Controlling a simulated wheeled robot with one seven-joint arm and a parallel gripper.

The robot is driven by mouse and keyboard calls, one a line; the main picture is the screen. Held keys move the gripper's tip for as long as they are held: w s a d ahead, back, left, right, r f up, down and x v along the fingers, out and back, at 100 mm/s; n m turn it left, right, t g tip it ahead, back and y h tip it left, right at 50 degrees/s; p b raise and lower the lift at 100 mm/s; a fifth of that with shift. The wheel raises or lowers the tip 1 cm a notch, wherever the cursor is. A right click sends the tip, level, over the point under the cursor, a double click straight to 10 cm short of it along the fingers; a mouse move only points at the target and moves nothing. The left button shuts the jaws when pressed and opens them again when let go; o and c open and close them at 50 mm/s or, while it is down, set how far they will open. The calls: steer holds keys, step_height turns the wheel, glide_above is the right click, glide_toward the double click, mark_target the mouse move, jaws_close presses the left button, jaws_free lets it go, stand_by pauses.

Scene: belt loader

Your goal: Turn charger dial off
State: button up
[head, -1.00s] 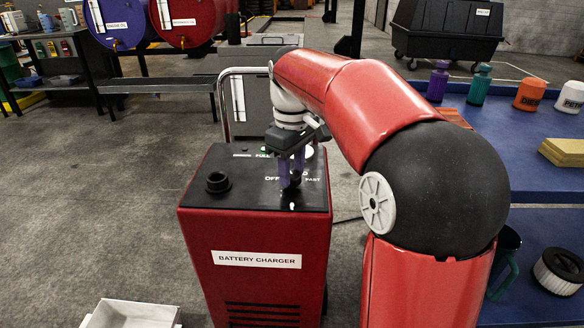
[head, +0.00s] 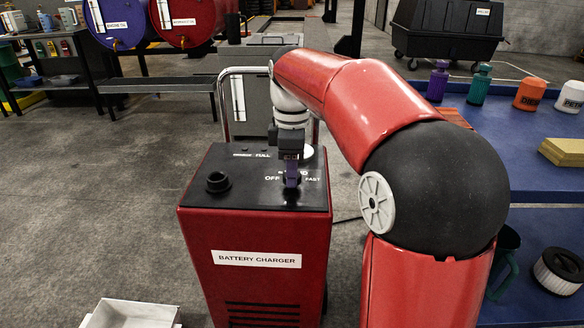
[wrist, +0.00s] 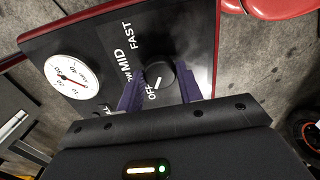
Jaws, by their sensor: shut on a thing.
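The red battery charger (head: 255,240) stands in the head view with a black top panel. Its black dial (wrist: 159,72) shows in the wrist view, with a white pointer mark on the side towards the OFF label (wrist: 152,94). FAST and MID are printed around it, and the LOW label is partly covered by a finger. My gripper (head: 291,183) reaches down to the panel. Its two purple fingers (wrist: 160,88) are shut on the dial, one on each side. In the head view the fingers hide the dial.
A white round gauge (wrist: 71,77) and a black round post (head: 218,182) are on the panel. A metal handle rail (head: 224,105) rises behind the charger. A blue workbench (head: 535,155) is at right, and a pale tray (head: 130,314) lies at the lower left.

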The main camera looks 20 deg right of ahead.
stand_by(0.3)
steer(key=o, duration=1)
step_height(320, 180, up, 8)
steer(key=shift+f, duration=0.1)
